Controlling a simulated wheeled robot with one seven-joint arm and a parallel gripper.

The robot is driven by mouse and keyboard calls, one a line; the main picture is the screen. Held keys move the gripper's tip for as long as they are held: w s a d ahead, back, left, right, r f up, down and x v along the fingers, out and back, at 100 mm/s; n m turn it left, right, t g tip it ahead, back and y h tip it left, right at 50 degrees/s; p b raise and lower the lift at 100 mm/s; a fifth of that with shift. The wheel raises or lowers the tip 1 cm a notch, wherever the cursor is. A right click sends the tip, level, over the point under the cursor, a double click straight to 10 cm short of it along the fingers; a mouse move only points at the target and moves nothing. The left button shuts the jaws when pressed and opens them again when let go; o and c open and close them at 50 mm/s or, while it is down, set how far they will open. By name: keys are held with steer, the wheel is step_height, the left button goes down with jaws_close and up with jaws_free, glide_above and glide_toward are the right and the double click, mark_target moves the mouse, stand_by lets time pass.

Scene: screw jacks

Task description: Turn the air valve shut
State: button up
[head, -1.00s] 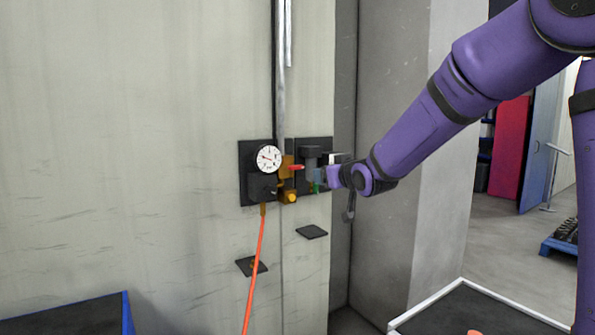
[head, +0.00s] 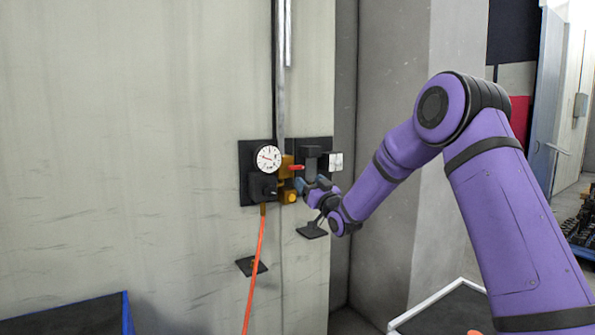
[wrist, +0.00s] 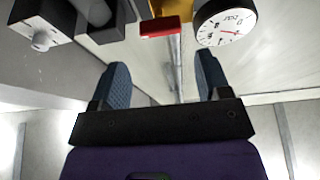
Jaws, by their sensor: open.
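The air valve is a brass body (head: 286,167) on a dark wall panel, with a red lever handle (head: 297,167) that points right, roughly level. In the wrist view the red handle (wrist: 160,27) shows end-on at the top, with brass (wrist: 178,8) behind it. My gripper (head: 301,184) is just below and slightly right of the handle in the head view. In the wrist view my gripper (wrist: 162,62) is open and empty. The handle lies ahead of the gap between its two blue-grey fingers, apart from them.
A dark filter unit (head: 312,157) and a white plate (head: 336,161) are to the right. An orange hose (head: 255,270) hangs down. A small dark plate (head: 311,230) sticks out below.

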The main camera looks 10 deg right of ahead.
mark_target(297, 166)
steer(key=x, duration=0.8)
steer(key=shift+w, duration=0.15)
steer(key=shift+c, duration=0.2)
steer(key=c, duration=0.6)
